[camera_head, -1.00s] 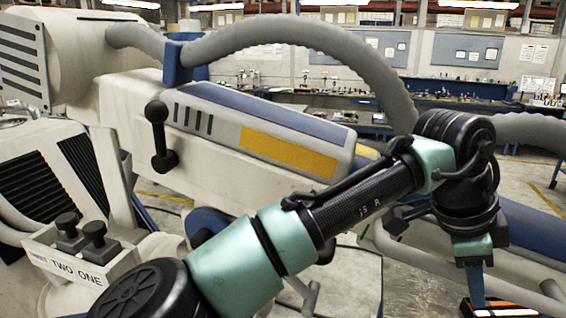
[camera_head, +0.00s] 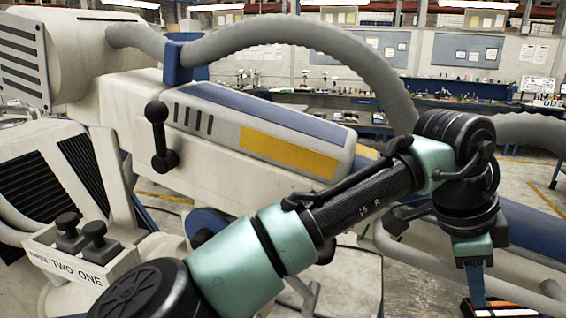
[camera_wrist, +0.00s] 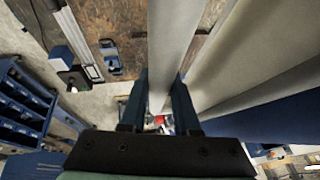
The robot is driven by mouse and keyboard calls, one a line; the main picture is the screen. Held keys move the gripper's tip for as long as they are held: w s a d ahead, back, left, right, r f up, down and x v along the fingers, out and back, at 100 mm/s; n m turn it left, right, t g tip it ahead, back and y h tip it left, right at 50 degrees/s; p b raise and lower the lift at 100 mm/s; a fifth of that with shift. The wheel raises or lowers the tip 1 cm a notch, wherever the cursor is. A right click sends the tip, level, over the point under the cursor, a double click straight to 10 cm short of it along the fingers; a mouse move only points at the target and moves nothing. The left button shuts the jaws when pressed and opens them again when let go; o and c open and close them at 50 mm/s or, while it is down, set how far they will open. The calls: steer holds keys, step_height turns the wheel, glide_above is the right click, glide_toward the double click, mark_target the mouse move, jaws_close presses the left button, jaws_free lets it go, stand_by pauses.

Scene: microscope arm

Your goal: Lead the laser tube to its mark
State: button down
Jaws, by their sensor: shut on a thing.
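My gripper (camera_head: 476,287) hangs at the lower right of the head view, its blue fingers pointing down. In the wrist view my gripper (camera_wrist: 161,88) has its two blue fingers shut on a smooth grey tube (camera_wrist: 168,40), which I take for the laser tube. The tube runs between the fingers, away from the palm. In the head view I cannot make out the held part. A thick ribbed grey hose (camera_head: 350,62) arches over the machine and passes behind my arm; I cannot tell whether it is the same tube. I cannot make out the mark.
A large cream machine housing (camera_head: 255,140) with a yellow panel fills the left and middle. A black-knobbed lever (camera_head: 157,135) and a labelled knob box (camera_head: 80,262) stick out from it. Pale pipes (camera_wrist: 245,60) lie close right of the fingers. Workbenches (camera_head: 460,103) stand far back.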

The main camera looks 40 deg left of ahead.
steer(key=shift+d+f, duration=0.1)
steer(key=shift+d, duration=0.2)
stand_by(0.4)
steer(key=shift+w+d+f, duration=0.15)
steer(key=shift+w+d, duration=0.05)
steer(key=shift+d, duration=0.3)
steer(key=shift+w+d+f, duration=0.1)
steer(key=shift+w+d, duration=0.1)
steer(key=shift+d, duration=0.3)
jaws_free()
steer(key=shift+a, duration=0.1)
stand_by(0.4)
steer(key=shift+r, duration=0.1)
